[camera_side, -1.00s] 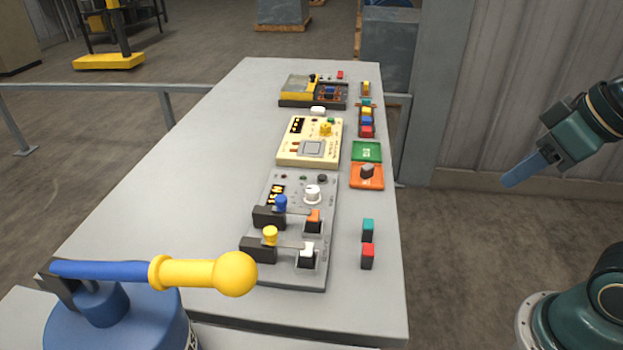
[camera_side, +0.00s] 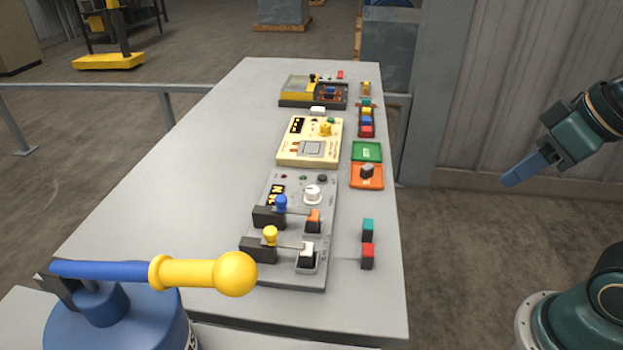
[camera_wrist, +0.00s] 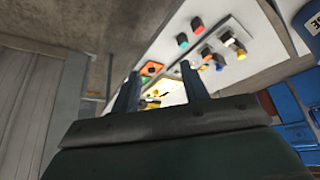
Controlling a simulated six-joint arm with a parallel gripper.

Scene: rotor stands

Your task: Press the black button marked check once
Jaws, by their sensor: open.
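A round black button (camera_side: 322,178) sits at the far right corner of the grey panel (camera_side: 290,279); its label is too small to read. My gripper (camera_side: 514,178) hangs in the air to the right of the table, well apart from the button. In the wrist view its two fingers (camera_wrist: 160,80) are spread with nothing held between them.
The table (camera_side: 165,190) also holds a cream panel (camera_side: 290,155), a green tray (camera_side: 367,151), an orange tray (camera_side: 366,183), and teal (camera_side: 368,230) and red (camera_side: 367,256) blocks along its right side. The table's left half is clear.

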